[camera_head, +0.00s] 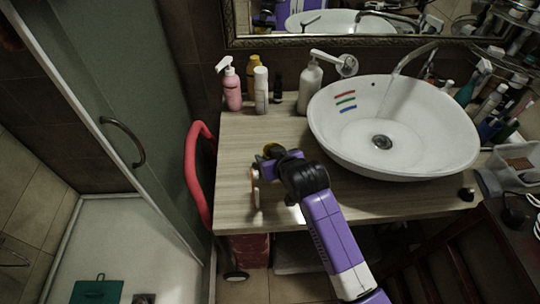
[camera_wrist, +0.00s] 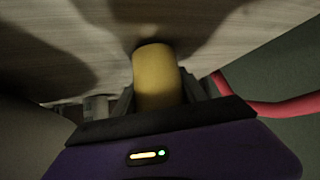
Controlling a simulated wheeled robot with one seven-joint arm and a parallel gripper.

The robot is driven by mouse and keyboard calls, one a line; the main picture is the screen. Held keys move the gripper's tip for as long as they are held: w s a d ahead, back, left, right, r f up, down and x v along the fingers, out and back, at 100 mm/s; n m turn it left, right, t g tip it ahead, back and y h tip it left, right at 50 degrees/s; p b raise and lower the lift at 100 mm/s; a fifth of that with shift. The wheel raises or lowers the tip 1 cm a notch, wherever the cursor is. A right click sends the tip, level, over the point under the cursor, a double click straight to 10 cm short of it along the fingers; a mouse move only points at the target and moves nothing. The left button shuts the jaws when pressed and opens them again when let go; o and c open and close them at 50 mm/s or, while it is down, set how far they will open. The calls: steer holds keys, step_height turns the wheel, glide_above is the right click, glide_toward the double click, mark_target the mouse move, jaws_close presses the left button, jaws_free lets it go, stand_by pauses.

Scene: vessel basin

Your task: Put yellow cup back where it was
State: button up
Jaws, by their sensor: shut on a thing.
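The yellow cup (camera_wrist: 157,78) is between the two fingers of my gripper (camera_wrist: 160,95) in the wrist view, and the fingers are shut on it. Its far end is close to the wooden counter (camera_wrist: 235,25); I cannot tell whether it touches. In the head view only a small part of the yellow cup (camera_head: 271,149) shows beyond my gripper (camera_head: 268,160), over the left part of the counter. My purple arm and wrist hide the rest of it.
A white vessel basin (camera_head: 440,150) with coloured stripes stands right of my gripper. A pink pump bottle (camera_head: 232,88), a yellow bottle (camera_head: 253,68), a white bottle (camera_head: 261,92) and a white pump bottle (camera_head: 309,88) stand along the back. A red handle (camera_head: 197,170) rises beside the counter's left edge. The counter's left front is bare.

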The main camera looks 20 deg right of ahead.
steer(key=shift+f, duration=0.15)
steer(key=o, duration=1.3)
steer(key=v, duration=1.2)
